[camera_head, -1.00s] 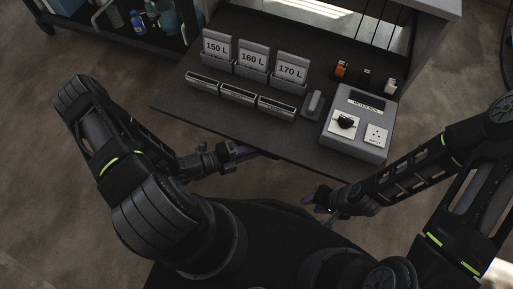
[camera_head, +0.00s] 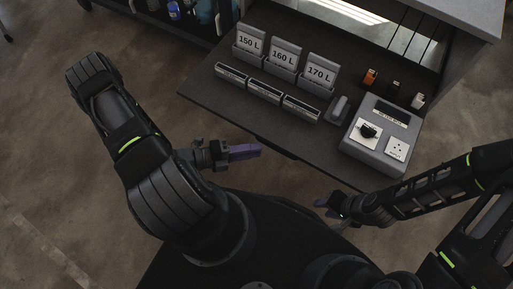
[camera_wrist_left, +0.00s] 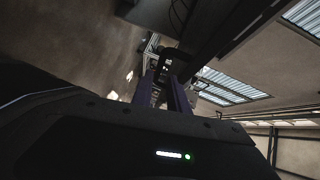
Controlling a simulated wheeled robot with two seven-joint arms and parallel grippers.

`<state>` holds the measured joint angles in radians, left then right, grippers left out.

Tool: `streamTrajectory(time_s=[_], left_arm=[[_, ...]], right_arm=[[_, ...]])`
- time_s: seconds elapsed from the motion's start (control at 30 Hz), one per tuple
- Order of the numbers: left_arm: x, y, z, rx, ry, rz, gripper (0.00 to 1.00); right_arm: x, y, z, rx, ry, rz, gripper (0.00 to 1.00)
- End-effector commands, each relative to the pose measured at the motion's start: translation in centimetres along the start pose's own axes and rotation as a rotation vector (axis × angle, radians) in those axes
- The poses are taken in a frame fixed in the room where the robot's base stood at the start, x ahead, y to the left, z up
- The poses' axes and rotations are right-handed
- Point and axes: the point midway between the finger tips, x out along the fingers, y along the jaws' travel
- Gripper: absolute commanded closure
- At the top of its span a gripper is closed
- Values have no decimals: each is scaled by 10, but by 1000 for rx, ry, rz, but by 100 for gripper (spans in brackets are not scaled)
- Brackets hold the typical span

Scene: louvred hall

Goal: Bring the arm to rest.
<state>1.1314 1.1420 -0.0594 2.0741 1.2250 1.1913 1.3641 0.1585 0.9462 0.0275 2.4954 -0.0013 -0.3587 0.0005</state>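My left gripper (camera_head: 258,150) hangs in front of the dark bench's near edge, empty and clear of everything on it. In the left wrist view its two purple fingers (camera_wrist_left: 165,92) stand apart with nothing between them. My right gripper (camera_head: 328,208) is low in front of the bench's near right part. Its fingertips look spread and empty, though they are small and dark.
The dark bench (camera_head: 225,112) carries plates marked 150 L, 160 L (camera_head: 285,53) and 170 L, several label slots, and a grey box (camera_head: 373,150) with a dial and socket. Small orange, black and white items stand behind it. A shelf (camera_head: 190,28) is at top left.

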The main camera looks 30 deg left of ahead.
Motion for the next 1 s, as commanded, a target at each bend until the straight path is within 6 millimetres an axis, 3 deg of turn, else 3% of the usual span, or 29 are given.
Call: streamTrajectory(time_s=[0.5, 0.63, 0.77, 0.9, 1.0], left_arm=[[0, 1, 0, 31, 1, 5, 80], [-1, 22, -12, 171, 57, 88, 80], [-11, 65, -67, 476, 300, 230, 80], [-36, 108, -128, 1047, 795, 284, 80], [-54, 129, -132, 1585, 1212, 198, 80]], right_arm=[[0, 0, 0, 0, 0, 0, 64], [0, 0, 0, 0, 0, 0, 64], [0, 0, 0, 0, 0, 0, 64], [0, 0, 0, 0, 0, 0, 64], [0, 0, 0, 0, 0, 0, 64]])
